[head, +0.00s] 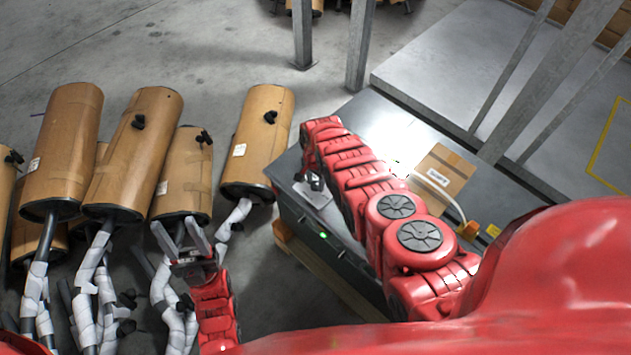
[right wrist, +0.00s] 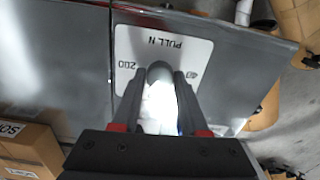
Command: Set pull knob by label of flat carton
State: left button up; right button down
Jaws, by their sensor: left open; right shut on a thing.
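The pull knob (right wrist: 159,71) is a dark, rounded piece between the fingertips of my right gripper (right wrist: 158,88), which is shut on it. Beneath it is a white plate (right wrist: 182,45) marked "PULL N" and "200" on the grey cabinet top; I cannot tell whether the knob touches it. In the head view my right gripper (head: 311,178) is at the cabinet's left end. The flat carton (head: 446,164) lies to its right on the cabinet, with a white label (head: 437,178). Its corner (right wrist: 30,145) shows in the right wrist view. My left gripper (head: 183,240) is open and empty.
Several brown-wrapped mufflers (head: 135,150) stand at the left, close around my left gripper. A grey cabinet (head: 360,115) carries the carton, with an orange piece (head: 468,230) and a pale hose (head: 435,190) near it. Metal posts (head: 360,45) rise behind.

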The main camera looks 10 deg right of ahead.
jog(key=shift+n, duration=0.3)
jog(key=n, duration=0.3)
jog(key=shift+n, duration=0.3)
jog(key=n, duration=0.4)
jog(key=shift+n, duration=0.3)
jog(key=n, duration=0.4)
jog(key=shift+n, duration=0.3)
jog(key=n, duration=0.4)
jog(key=shift+d+n+b, duration=0.1)
jog(key=shift+n+b, duration=0.2)
jog(key=shift+b, duration=0.1)
jog(key=n+b, duration=0.1)
jog(key=n, duration=0.1)
jog(key=shift+f+n, duration=0.1)
jog(key=shift+n, duration=0.6)
jog(key=shift+n+b, duration=1.05)
jog(key=shift+n, duration=0.55)
